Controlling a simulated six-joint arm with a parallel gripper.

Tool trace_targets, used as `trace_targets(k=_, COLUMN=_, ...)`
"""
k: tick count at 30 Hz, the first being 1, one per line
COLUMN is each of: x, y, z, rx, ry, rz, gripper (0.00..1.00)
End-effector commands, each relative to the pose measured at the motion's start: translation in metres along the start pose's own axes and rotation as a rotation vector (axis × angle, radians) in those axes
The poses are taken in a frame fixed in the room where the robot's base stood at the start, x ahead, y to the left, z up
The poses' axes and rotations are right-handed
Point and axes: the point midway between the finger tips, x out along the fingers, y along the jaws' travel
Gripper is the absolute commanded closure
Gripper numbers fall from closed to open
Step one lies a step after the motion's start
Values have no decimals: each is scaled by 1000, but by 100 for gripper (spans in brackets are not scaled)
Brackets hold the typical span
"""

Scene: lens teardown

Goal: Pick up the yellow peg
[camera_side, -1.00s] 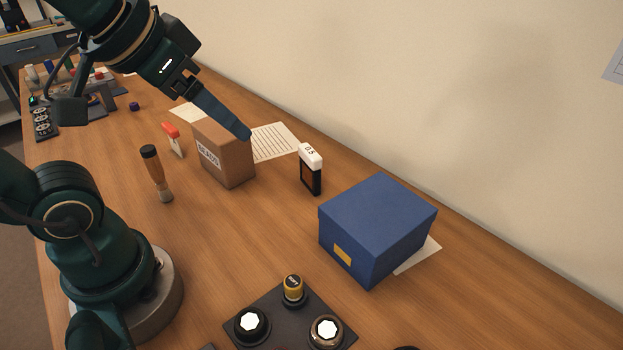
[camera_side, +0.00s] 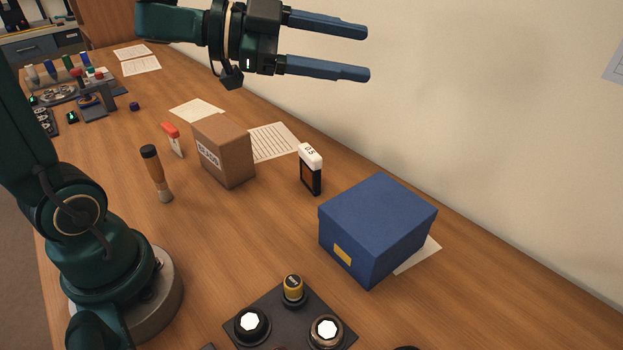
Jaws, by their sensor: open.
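A short yellow cylinder (camera_side: 293,291) with a dark, lettered top stands on a dark plate (camera_side: 278,312) at the bottom of the view; I cannot tell whether it is the yellow peg. Several coloured pegs, among them a blue peg (camera_side: 50,68) and a green peg (camera_side: 67,62), stand in a row at the far left; I see no clearly yellow one there. My gripper (camera_side: 367,53) is open and empty, high above the table at the top, its two blue fingers pointing right. It is far from the yellow cylinder and from the pegs.
A blue box (camera_side: 375,228) stands right of centre. A cardboard box (camera_side: 222,152), a small white-topped bottle (camera_side: 310,170) and a wooden-handled brush (camera_side: 157,173) stand mid-table. Papers lie near the wall. The table between brush and dark plate is mostly clear.

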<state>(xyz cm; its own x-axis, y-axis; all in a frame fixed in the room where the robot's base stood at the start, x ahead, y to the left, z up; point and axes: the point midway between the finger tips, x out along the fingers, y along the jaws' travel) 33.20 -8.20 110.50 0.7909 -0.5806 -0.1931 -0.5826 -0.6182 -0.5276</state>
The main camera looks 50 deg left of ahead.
Motion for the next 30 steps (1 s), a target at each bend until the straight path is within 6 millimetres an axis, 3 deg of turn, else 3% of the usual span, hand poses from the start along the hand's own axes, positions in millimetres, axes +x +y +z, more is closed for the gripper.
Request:
trace_targets(k=3, x=-8, y=44, z=7, rx=-35, ry=44, rz=251, gripper=33)
trace_targets(k=6, x=-22, y=73, z=11, rx=-74, ry=64, rz=426, gripper=33)
trace_targets(k=12, x=-56, y=113, z=16, rx=-166, ry=77, rz=703, gripper=33)
trace_targets(k=18, x=-92, y=139, z=20, rx=-271, ry=73, rz=931, gripper=33)
trace_targets(k=30, x=-74, y=183, z=90, rx=-271, ry=74, rz=920, gripper=33)
